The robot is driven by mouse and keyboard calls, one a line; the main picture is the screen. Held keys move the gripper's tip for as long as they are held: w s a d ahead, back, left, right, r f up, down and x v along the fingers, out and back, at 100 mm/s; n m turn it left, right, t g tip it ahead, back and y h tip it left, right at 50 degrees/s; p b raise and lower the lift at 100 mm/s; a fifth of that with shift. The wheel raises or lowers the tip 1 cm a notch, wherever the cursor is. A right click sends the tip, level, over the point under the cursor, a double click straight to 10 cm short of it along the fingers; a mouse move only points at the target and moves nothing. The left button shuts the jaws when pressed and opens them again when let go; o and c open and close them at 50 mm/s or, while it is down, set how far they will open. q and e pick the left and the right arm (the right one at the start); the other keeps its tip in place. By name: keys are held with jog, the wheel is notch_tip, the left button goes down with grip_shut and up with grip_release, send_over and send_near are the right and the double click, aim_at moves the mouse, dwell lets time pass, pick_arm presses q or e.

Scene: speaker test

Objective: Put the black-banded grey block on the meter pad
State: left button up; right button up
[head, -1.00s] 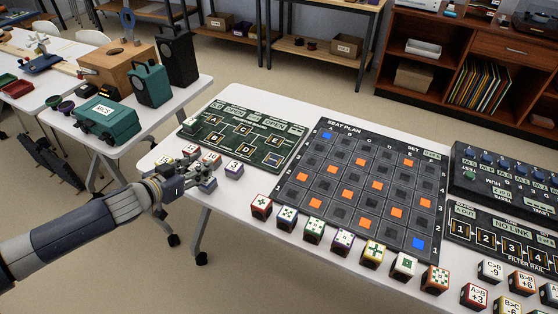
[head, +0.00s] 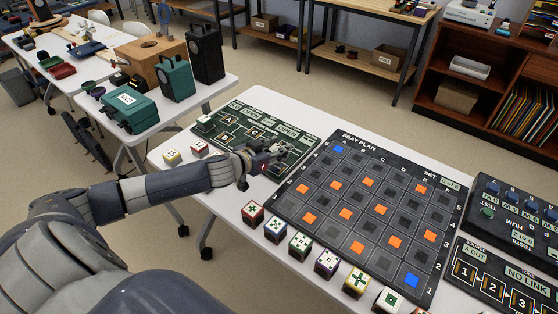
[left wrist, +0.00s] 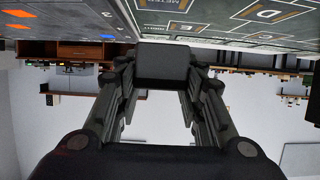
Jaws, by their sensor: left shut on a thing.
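My left gripper (head: 268,158) is over the right part of the green circuit board (head: 205,136). In the left wrist view its fingers (left wrist: 160,85) are closed on a dark grey block (left wrist: 162,64). In the head view the gripper covers much of that part of the board. My right gripper is not in view.
The seat plan board (head: 326,209) with orange and blue squares is just right of the gripper. Several dice-like blocks, such as a red one (head: 252,213), line its front edge. A yellow-topped block (head: 171,158) and a red one (head: 198,149) sit left of the arm.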

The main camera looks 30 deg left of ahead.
pick_arm(q)
jog(key=shift+d+f, duration=0.1)
jog(key=shift+f, duration=1.85)
jog(key=shift+f+b, duration=0.15)
jog(key=shift+b, duration=0.15)
jog(key=o, duration=1.1)
jog(key=shift+s, duration=0.1)
jog(key=shift+p+v, duration=0.35)
jog(key=shift+v, duration=5.65)
